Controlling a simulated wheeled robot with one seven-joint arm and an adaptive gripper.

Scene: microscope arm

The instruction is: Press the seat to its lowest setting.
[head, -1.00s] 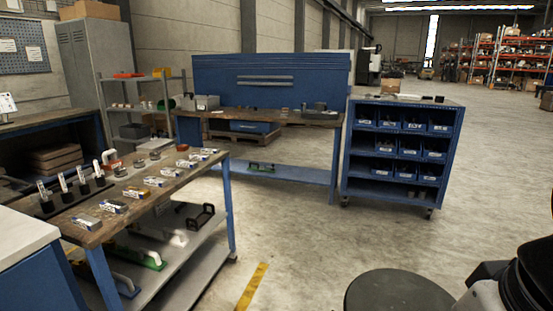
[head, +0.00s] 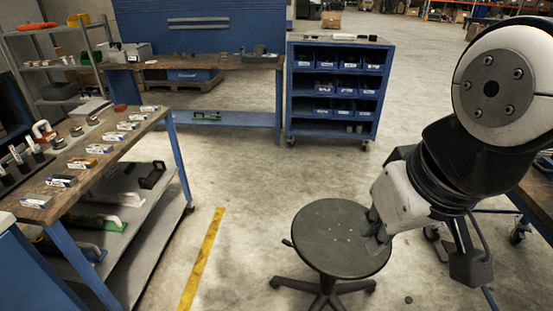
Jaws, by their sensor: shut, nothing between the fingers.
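A round dark stool seat (head: 335,235) stands on a wheeled base (head: 322,288) in the lower middle of the head view. A small lever (head: 287,242) sticks out at its left edge. My gripper (head: 376,226) is at the right part of the seat, its dark fingers shut and empty. The fingertips overlap the seat's top in the picture; whether they touch it I cannot tell. My arm comes in from the right. Most of the column under the seat is hidden by the seat.
A workbench (head: 92,154) with several small boxes stands at left, a blue bin cart (head: 336,88) behind the stool. A blue-legged table (head: 538,195) is at the right edge. The floor around a yellow line (head: 203,258) is clear.

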